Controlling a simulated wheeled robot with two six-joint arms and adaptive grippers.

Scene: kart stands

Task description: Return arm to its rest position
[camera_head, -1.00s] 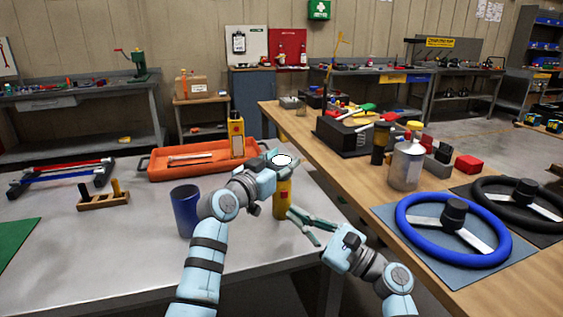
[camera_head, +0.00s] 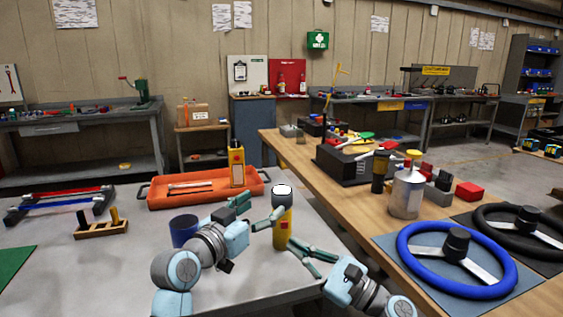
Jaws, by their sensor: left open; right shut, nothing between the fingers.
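My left gripper (camera_head: 258,209) is open and empty, with its fingers spread just left of a yellow upright object (camera_head: 283,232). That object has a grey top with a white disc and a red spot on its front. It stands on the grey metal table (camera_head: 120,262); its base is partly hidden. My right gripper (camera_head: 288,242) is shut and empty, low in front of the yellow object near the table's right edge. I cannot tell whether its fingertips touch the object.
A blue cup (camera_head: 184,229) stands partly hidden behind my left arm. An orange tray (camera_head: 207,199) with a second yellow object (camera_head: 237,168) is at the table's back. The wooden bench (camera_head: 350,206) on the right carries a blue steering wheel (camera_head: 409,266) and a silver can (camera_head: 405,195).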

